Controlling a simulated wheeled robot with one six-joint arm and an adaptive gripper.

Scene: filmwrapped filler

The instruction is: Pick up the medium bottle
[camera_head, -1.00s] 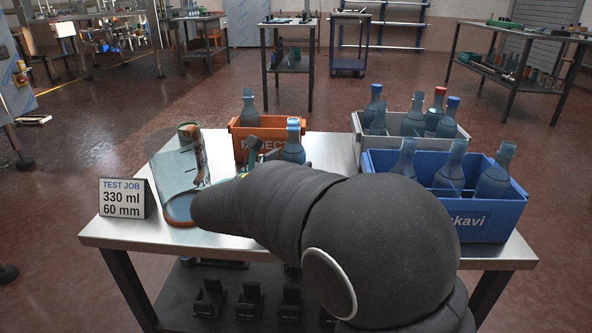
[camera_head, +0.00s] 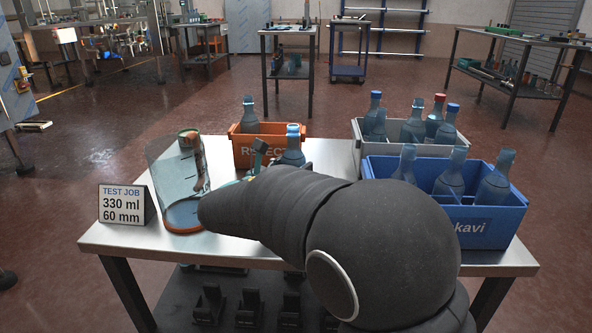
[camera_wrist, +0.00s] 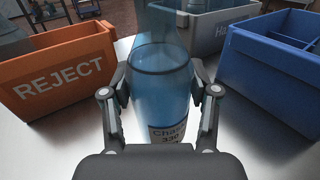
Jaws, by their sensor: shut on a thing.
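A translucent blue bottle (camera_wrist: 162,80) with a label reading "330" stands between the fingers of my gripper (camera_wrist: 160,100) in the wrist view. The fingers are shut on its sides, one left and one right. The bottle's lower end is hidden by my gripper's body, so I cannot tell whether it touches the table. In the head view the bottle (camera_head: 292,146) shows behind my arm, right of a finger of my gripper (camera_head: 260,150).
An orange REJECT crate (camera_head: 243,152) stands behind left, with a bottle in it. A grey crate (camera_head: 400,148) and a blue crate (camera_head: 480,222) with bottles stand right. A clear-sided stand with an orange base (camera_head: 183,226) and a sign (camera_head: 126,205) are left on the metal table (camera_head: 150,248).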

